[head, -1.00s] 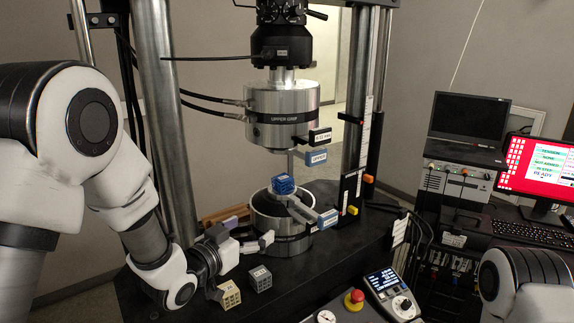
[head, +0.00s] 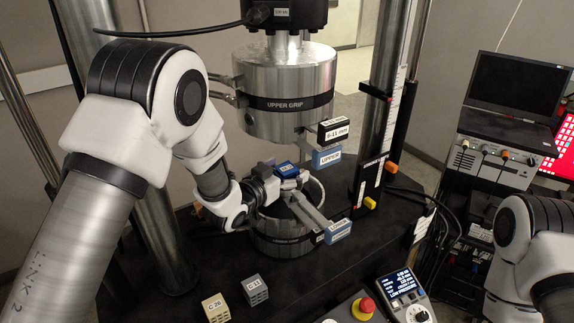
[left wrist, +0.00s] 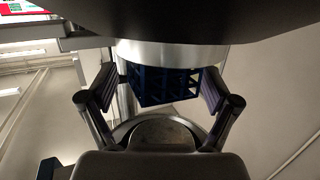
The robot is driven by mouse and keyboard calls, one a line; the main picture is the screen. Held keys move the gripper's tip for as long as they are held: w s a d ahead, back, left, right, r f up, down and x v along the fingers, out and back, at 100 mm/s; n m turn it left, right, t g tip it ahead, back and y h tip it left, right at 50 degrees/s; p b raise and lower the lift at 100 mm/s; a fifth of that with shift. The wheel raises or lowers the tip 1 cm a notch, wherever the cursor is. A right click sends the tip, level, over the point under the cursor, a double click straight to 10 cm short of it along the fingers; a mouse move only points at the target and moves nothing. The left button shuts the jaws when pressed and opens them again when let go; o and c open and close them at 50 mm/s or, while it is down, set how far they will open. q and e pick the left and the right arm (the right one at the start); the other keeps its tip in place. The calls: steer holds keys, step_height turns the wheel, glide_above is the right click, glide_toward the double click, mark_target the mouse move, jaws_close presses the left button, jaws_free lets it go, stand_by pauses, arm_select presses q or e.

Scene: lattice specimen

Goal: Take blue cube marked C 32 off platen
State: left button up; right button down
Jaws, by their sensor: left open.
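The blue lattice cube (head: 285,170) sits above the lower cylinder with its platen (head: 285,243) in the test frame, largely hidden by my gripper in the head view. Its label is too small to read. My left gripper (head: 284,181) is at the cube. In the left wrist view the cube (left wrist: 163,88) stands between the two spread fingers of my left gripper (left wrist: 157,87), with a gap visible at least on the left side. The cube's contact with the platen is hidden. My right arm shows at the right edge, but its gripper is out of view.
The upper grip cylinder (head: 285,85) hangs just above. A blue-tipped lever (head: 338,231) juts out right of the platen. A beige cube C 26 (head: 216,308) and a grey cube C 11 (head: 254,290) stand on the black table in front. A red stop button (head: 366,306) and a control pendant (head: 406,295) are at the front right.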

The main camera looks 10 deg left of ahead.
arm_select(q)
steer(key=shift+w+f, duration=0.2)
steer(key=shift+w, duration=0.15)
steer(key=shift+s+r, duration=0.2)
steer(key=shift+s, duration=0.1)
steer(key=c, duration=0.3)
steer(key=shift+s+r, duration=0.1)
steer(key=shift+s, duration=0.05)
steer(key=c, duration=1.1)
